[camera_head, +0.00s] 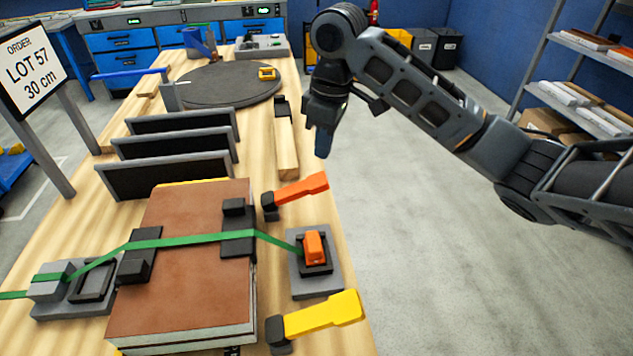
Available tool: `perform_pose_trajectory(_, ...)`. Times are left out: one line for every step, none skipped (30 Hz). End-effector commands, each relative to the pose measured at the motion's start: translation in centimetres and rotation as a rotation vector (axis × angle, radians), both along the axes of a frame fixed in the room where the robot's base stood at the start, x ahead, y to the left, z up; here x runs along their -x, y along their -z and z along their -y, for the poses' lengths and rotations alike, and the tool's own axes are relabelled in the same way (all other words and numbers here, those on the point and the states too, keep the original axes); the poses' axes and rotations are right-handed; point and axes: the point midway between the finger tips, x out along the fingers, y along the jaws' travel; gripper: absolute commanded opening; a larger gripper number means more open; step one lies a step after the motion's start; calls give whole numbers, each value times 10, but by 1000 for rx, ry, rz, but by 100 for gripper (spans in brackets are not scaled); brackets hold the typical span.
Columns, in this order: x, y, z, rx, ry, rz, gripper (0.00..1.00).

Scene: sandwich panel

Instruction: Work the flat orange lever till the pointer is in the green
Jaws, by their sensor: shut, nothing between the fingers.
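An orange lever (300,190) with a dark pivot sticks out over the bench's right edge, beside the brown panel stack (190,285). A shorter orange handle (314,247) sits on a grey buckle base (318,288) at the right end of a green strap (190,239). I cannot tell which of the two is the flat lever. My gripper (323,150) points down, shut and empty, just off the bench's right edge, beyond and apart from both orange parts. I cannot make out a pointer or its green zone.
A yellow lever (322,314) sticks out at the near right. The strap crosses the stack over black corner blocks (238,232) to a left base (72,294). Black upright plates (170,176) and a round grey plate (222,86) lie beyond. Floor right of the bench is clear.

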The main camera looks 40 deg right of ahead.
Motion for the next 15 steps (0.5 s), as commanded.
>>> perform_pose_trajectory(0, 8, 0, 0, 0, -1, 0)
perform_pose_trajectory(0, 11, 0, 0, 0, -1, 0)
perform_pose_trajectory(-1, 15, 0, 0, 0, -1, 0)
perform_pose_trajectory(-1, 19, 0, 0, 0, -1, 0)
perform_pose_trajectory(-1, 23, 0, 0, 0, -1, 0)
perform_pose_trajectory(-2, 28, -1, 0, 0, 0, 0)
perform_pose_trajectory(-2, 32, -1, 0, 0, 0, 0)
perform_pose_trajectory(-2, 36, -1, 0, -1, 0, 0)
perform_pose_trajectory(-3, 41, -1, 1, -1, -1, 0)
perform_pose_trajectory(-3, 44, -1, 0, 0, -1, 0)
perform_pose_trajectory(-4, 48, -1, 0, 0, -1, 0)
perform_pose_trajectory(-4, 52, -1, 1, 0, 0, 0)
perform_pose_trajectory(-4, 55, -1, 1, 1, 0, 0)
perform_pose_trajectory(-5, 57, -2, 1, 1, 0, 0)
perform_pose_trajectory(-5, 60, -2, 1, 1, 0, 0)
